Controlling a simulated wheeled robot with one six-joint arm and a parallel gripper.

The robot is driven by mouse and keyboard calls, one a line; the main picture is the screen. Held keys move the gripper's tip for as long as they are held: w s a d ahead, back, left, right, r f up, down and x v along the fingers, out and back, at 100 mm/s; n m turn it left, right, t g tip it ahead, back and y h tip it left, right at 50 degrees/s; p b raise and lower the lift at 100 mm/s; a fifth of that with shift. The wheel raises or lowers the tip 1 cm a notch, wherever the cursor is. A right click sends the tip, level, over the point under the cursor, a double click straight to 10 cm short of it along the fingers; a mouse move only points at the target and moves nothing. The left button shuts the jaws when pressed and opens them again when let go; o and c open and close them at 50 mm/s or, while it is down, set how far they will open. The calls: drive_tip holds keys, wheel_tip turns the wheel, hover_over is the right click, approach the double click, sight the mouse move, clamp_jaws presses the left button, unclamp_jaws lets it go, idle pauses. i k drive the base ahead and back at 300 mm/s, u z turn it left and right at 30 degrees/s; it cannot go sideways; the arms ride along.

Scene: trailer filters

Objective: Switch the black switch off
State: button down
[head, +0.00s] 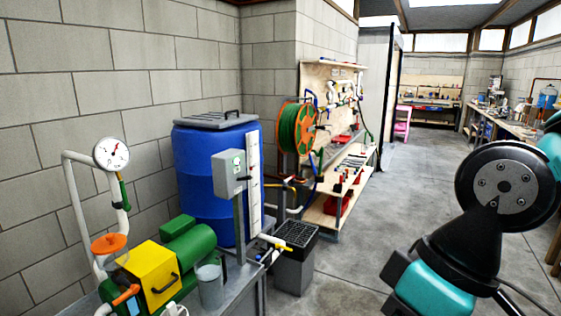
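I cannot make out a black switch for certain. A grey control box (230,173) on a post stands in front of the blue barrel; a small green and white spot shows on its face, and its finer details are too small to tell. A yellow box (152,274) with a black handle-like part sits beside a green motor (188,245) at the lower left. My teal and black arm shows at the right, well apart from these things. My gripper's fingers are not in view.
A bench (247,278) carries the pump, a clear cup (209,286) and pipes with a gauge (111,154). A blue barrel (205,165) stands behind. A grey bin (294,268) stands right of the bench. Concrete floor (350,255) is open in the middle.

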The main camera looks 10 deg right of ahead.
sight(248, 177)
drive_tip(key=z, duration=0.1)
drive_tip(key=i, duration=1.5)
drive_tip(key=u, duration=0.75)
